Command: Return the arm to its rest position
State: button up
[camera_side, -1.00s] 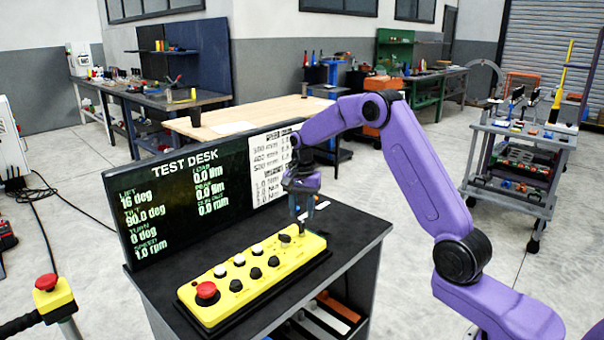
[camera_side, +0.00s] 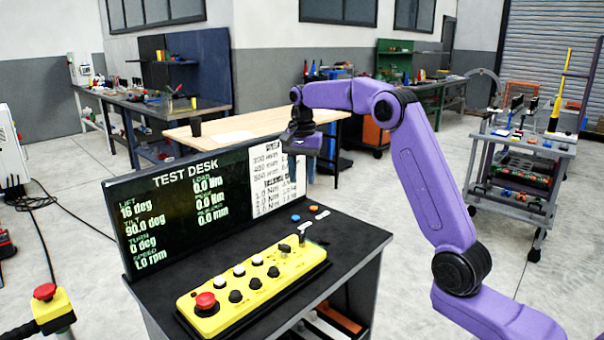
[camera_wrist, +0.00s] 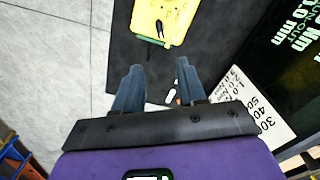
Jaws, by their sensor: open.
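My purple arm (camera_side: 425,175) reaches over the black test desk (camera_side: 345,238). My gripper (camera_wrist: 158,88) is open and empty, and the wrist view shows a gap between its two fingers. The box carries a red button (camera_side: 205,301), several black and white buttons and a black knob (camera_side: 285,248). The box also shows in the wrist view (camera_wrist: 180,15).
The test desk display (camera_side: 190,205) stands along the desk's back edge. Small blue and orange pieces (camera_side: 314,208) lie near the box's far end. A wooden table (camera_side: 235,128) is behind, a grey tool cart (camera_side: 520,165) at right, and a red-button pedestal (camera_side: 50,300) at front left.

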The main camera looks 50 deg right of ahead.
jog(key=shift+a, duration=0.1)
jog(key=s+a+f+n, duration=0.1)
jog(key=s+a+n, duration=1.1)
jog(key=s+a, duration=0.5)
jog(key=s+d+f+n, duration=0.1)
jog(key=s+f+n, duration=0.2)
jog(key=s+n, duration=0.3)
jog(key=s+d+f+n, duration=0.1)
jog(key=s+f+n, duration=0.2)
jog(key=s, duration=1.4)
jog(key=n, duration=0.3)
jog(key=shift+s+d+f+n, duration=0.2)
jog(key=shift+s+n, duration=0.1)
jog(key=shift+n, duration=0.1)
